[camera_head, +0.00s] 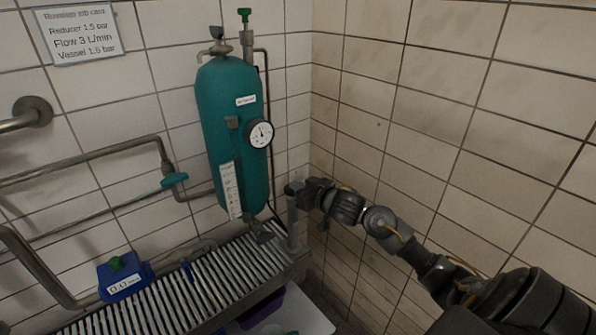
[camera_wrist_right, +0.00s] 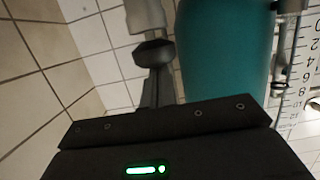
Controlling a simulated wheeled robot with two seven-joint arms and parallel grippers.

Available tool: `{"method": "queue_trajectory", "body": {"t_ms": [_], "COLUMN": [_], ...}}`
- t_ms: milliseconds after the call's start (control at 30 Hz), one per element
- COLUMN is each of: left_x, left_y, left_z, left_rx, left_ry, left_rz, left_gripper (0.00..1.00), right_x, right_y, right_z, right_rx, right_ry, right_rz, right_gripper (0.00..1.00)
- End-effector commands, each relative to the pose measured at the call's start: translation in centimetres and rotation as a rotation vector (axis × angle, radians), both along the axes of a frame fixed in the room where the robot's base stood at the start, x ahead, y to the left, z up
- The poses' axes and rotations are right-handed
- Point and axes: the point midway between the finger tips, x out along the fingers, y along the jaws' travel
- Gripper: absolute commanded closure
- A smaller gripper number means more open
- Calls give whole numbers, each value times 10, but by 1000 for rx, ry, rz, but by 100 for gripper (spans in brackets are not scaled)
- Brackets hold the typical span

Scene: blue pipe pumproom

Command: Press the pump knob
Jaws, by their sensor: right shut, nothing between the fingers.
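The pump knob appears to be the dark cap (camera_head: 293,187) on top of a grey upright post (camera_head: 294,225) in the corner, right of the teal vessel (camera_head: 232,135). My right gripper (camera_head: 305,193) is shut and empty, close beside the cap at its right. In the right wrist view the dark rounded cap (camera_wrist_right: 153,52) shows just beyond the shut fingers (camera_wrist_right: 158,88). I cannot tell whether the fingertips touch it. My left gripper is not in view.
A round gauge (camera_head: 259,133) and a white scale (camera_head: 230,190) are on the vessel. A blue box (camera_head: 123,278) with a green knob and a display stands at left. A slatted grate (camera_head: 205,285) lies below. Pipes run along the left wall. The tiled right wall is close to my right arm.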

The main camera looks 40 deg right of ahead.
Motion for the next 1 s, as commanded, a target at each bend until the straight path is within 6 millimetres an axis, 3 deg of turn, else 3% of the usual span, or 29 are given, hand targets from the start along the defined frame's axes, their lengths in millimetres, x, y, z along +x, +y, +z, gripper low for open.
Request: {"method": "queue_trajectory", "body": {"t_ms": [167,433,500,700,1000], "left_x": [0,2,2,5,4], "left_y": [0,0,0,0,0], "left_z": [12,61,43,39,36], "left_rx": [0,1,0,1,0], "left_ry": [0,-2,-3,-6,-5], "left_rz": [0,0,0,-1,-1], "left_gripper": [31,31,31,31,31], "right_x": [-1,2,-17,-59,-91], "right_y": [2,6,5,2,0], "right_z": [6,50,39,52,63], "right_rx": [-1,0,-5,-6,-1], "right_ry": [10,5,7,4,1], "right_rz": [3,10,12,12,10], "right_gripper": [100,100,100,100,100]}}
